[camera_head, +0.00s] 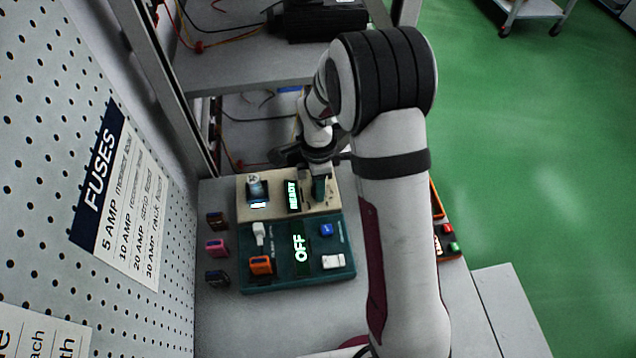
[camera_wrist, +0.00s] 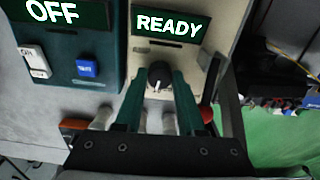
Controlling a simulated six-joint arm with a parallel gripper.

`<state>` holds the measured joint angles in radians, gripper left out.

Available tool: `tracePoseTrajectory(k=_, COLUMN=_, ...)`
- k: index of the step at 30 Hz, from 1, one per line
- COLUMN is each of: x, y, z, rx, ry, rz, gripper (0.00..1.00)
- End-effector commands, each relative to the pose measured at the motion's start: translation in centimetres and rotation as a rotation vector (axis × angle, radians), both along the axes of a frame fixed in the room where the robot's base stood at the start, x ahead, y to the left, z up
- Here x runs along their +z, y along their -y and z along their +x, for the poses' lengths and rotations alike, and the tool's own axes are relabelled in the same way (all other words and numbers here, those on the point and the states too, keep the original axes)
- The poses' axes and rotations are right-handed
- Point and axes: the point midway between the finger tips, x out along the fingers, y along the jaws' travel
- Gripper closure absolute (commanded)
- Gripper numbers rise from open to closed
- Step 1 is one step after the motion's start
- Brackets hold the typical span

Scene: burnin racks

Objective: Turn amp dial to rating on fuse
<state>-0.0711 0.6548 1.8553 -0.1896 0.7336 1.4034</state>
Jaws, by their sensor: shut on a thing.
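The beige unit (camera_head: 245,213) has a lit READY display (camera_head: 293,196), which also shows in the wrist view (camera_wrist: 171,25). A black amp dial (camera_wrist: 160,72) with a white pointer mark sits below that display in the wrist view. My gripper (camera_wrist: 160,78) is shut on the dial, one teal finger on each side. In the head view my gripper (camera_head: 319,188) covers the dial. The teal unit (camera_head: 300,279) beside it shows OFF (camera_head: 300,248). An orange fuse (camera_head: 261,265) stands on the teal unit; its rating is unreadable.
A FUSES sign (camera_head: 125,190) on the pegboard lists 5, 10, 20 and 30 AMP. Brown (camera_head: 215,220), pink (camera_head: 216,247) and dark (camera_head: 217,278) fuses lie left of the units. The teal unit has a white switch (camera_head: 333,261) and blue button (camera_head: 327,230).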

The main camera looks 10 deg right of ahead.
Motion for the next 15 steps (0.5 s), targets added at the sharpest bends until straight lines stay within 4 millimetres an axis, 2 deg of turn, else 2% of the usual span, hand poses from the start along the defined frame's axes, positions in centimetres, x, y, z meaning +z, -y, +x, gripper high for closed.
tracePoseTrajectory(k=15, x=0.03, y=0.07, z=0.0, rx=0.488, ry=0.0, rz=-0.001, gripper=1.0)
